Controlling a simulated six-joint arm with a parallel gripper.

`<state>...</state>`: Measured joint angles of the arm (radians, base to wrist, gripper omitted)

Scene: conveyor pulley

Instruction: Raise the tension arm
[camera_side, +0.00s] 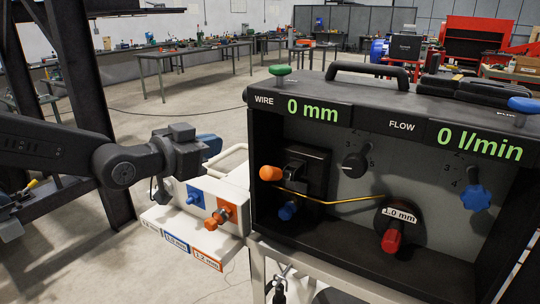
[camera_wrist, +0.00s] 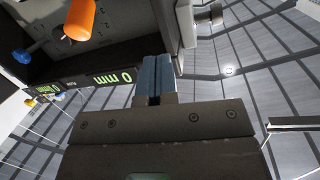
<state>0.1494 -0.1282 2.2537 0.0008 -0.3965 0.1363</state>
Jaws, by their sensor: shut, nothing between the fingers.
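Inside the open front of the black machine box (camera_side: 395,84), a dark feeder block (camera_side: 305,170) carries an orange handle (camera_side: 270,173), which looks like the tension arm's grip and sticks out toward the left. A blue knob (camera_side: 287,211) sits below it. A yellow wire (camera_side: 340,201) runs from the block to the 1.0 mm roller (camera_side: 402,214) with a red knob. My gripper (camera_side: 211,146) is shut and empty, left of the box and apart from the orange handle. In the wrist view its blue fingers (camera_wrist: 155,78) are together, with the orange handle (camera_wrist: 79,19) at upper left.
A white holder (camera_side: 200,205) with blue and orange knobs and size labels stands below my gripper. A black selector (camera_side: 355,163) and a blue star knob (camera_side: 475,197) are on the box's back wall. The displays read 0 mm and 0 l/min. A dark steel post (camera_side: 85,90) stands behind my arm.

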